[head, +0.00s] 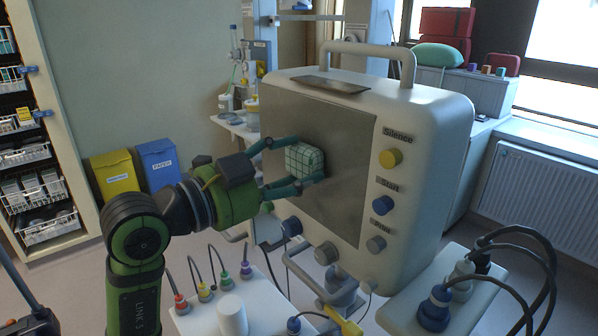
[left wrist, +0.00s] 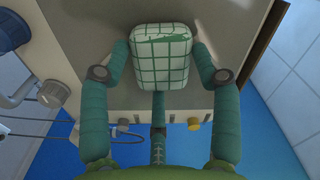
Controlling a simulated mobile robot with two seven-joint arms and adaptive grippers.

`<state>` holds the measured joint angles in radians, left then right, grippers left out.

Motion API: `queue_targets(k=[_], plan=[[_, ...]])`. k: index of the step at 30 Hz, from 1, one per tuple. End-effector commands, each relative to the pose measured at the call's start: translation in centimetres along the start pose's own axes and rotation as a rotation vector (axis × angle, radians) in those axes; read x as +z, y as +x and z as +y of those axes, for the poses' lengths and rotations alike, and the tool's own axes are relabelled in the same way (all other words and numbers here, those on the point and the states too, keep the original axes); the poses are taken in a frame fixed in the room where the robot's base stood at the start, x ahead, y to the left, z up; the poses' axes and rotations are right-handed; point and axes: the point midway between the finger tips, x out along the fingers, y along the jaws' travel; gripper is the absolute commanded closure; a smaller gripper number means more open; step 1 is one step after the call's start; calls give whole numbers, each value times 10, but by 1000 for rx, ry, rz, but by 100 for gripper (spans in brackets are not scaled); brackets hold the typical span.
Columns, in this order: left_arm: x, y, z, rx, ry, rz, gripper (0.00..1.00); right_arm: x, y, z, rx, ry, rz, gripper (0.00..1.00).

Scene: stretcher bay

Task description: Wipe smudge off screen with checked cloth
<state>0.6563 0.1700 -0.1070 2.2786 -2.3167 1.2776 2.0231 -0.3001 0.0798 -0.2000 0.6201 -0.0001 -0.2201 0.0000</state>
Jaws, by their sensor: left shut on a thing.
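The checked cloth (head: 304,161), a pale pad with dark green lines, is held by my left gripper (head: 292,165), which is shut on it. I cannot make out a smudge; the cloth and fingers hide part of the screen. My right gripper is not in view.
The monitor has a top handle (head: 367,50), a yellow knob (head: 390,158) and blue and grey knobs. Below it are a white tray with coloured plugs (head: 204,292) and a right-hand shelf with cables (head: 462,290). Yellow (head: 114,173) and blue (head: 158,163) bins stand behind.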

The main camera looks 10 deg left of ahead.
Motion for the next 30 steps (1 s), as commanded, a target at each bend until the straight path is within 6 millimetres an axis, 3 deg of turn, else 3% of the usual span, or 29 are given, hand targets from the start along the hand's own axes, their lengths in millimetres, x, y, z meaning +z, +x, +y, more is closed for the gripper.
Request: queue_targets(k=[18,30], plan=[[36,-1,-18,0,-1,-2,63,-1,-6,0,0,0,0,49],[38,-3,-20,-1,0,-1,63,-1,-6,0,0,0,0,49]])
